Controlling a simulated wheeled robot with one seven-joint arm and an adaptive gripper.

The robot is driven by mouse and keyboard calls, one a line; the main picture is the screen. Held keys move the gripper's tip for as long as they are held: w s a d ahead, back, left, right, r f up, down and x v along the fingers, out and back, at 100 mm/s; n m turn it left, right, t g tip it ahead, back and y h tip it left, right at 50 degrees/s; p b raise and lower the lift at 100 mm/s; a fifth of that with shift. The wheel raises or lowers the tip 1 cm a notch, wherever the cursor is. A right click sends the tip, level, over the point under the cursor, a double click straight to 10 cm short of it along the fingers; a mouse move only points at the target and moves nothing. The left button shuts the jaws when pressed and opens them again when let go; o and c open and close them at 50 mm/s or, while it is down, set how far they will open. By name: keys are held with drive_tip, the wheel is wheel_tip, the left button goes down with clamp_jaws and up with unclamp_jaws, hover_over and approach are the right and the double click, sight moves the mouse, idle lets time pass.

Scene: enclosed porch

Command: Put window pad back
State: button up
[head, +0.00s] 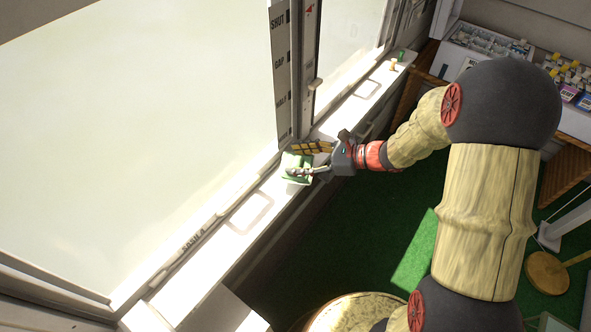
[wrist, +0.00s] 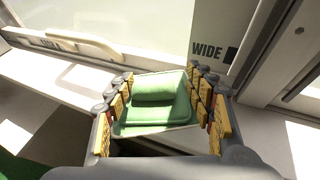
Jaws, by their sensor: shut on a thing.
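A green pad with a raised green grip and a pale rim, seemingly the window pad (head: 298,165), is on or just over the white sill beside the window post. It also shows in the wrist view (wrist: 155,115). My gripper (head: 294,160) reaches in from the right. In the wrist view its yellow-padded fingers (wrist: 163,85) are shut on the pad from both sides. I cannot tell whether the pad's underside touches the sill. An outlined rectangle (head: 250,213) lies on the sill nearer the front, and another outline (head: 367,88) lies farther back.
The window post (head: 283,70) carries labels including SHUT, GAP and HALF; WIDE shows in the wrist view (wrist: 207,51). A small latch (head: 315,85) is on the window frame. Small pegs (head: 393,64) stand at the sill's far end. Trays of small items (head: 485,45) are at the back right. Green floor lies below.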

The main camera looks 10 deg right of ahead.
sight(296, 166)
drive_tip(key=shift+w+a+f, duration=0.3)
drive_tip(key=shift+w+f, duration=0.15)
drive_tip(key=shift+f, duration=0.3)
wheel_tip(296, 166, down, 3)
drive_tip(key=shift+w+f+b, duration=0.15)
drive_tip(key=shift+f+b, duration=0.05)
drive_tip(key=shift+b, duration=1.05)
drive_tip(key=shift+a+r, duration=0.1)
drive_tip(key=o, duration=1)
